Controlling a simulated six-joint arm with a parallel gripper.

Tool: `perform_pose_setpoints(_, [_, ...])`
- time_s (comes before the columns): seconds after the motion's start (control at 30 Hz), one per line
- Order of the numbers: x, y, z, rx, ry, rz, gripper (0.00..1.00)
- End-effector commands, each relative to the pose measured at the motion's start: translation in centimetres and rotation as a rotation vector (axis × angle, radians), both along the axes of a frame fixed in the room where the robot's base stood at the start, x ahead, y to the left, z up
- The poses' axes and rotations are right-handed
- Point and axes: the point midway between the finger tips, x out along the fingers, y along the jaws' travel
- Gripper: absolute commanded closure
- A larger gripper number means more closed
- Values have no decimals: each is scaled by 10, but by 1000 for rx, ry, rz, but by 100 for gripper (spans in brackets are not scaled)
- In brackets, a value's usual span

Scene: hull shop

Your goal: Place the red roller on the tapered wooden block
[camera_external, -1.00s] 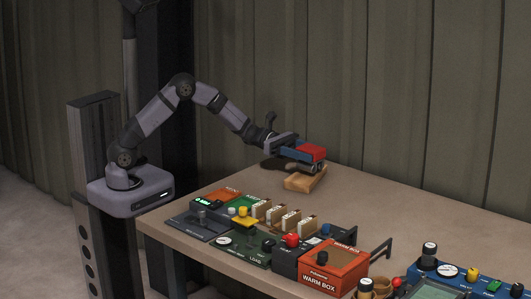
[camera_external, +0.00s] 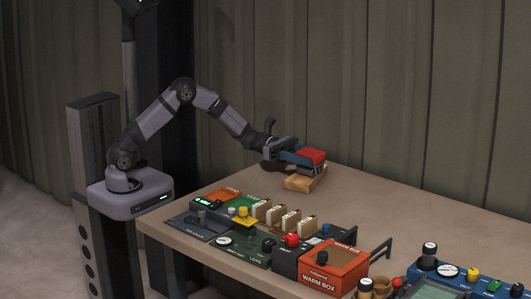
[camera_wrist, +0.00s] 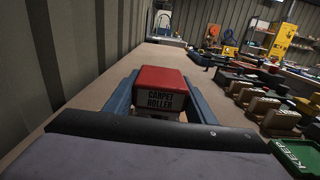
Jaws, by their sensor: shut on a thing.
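The red roller (camera_wrist: 160,80) is a block-like thing with a red top and a pale label reading "CARPET ROLLER" in the wrist view. My gripper (camera_external: 300,156) is shut on it, with a blue finger along each side. In the external view the red roller (camera_external: 314,155) sits over the tapered wooden block (camera_external: 305,182), a light brown piece lying on the table. The roller's underside is hidden by my gripper, and I cannot tell whether it touches the block. In the wrist view the block is mostly hidden behind the roller.
The tabletop (camera_external: 400,210) is bare right of the block. Control boxes, including an orange warm box (camera_external: 333,268) and a red-knobbed unit (camera_external: 291,240), line the front edge. A blue panel (camera_external: 455,275) stands at the lower right. A ribbed wall (camera_external: 400,90) rises behind the table.

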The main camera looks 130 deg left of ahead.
Motion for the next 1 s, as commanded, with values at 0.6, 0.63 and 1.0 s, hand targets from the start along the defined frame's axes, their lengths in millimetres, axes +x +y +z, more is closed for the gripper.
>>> perform_pose_setpoints(0.6, [-1,-1,0,-8,16,0,31])
perform_pose_setpoints(0.63, [-1,-1,2,-7,16,0,31])
perform_pose_setpoints(1.0, [-59,1,3,-7,15,6,31])
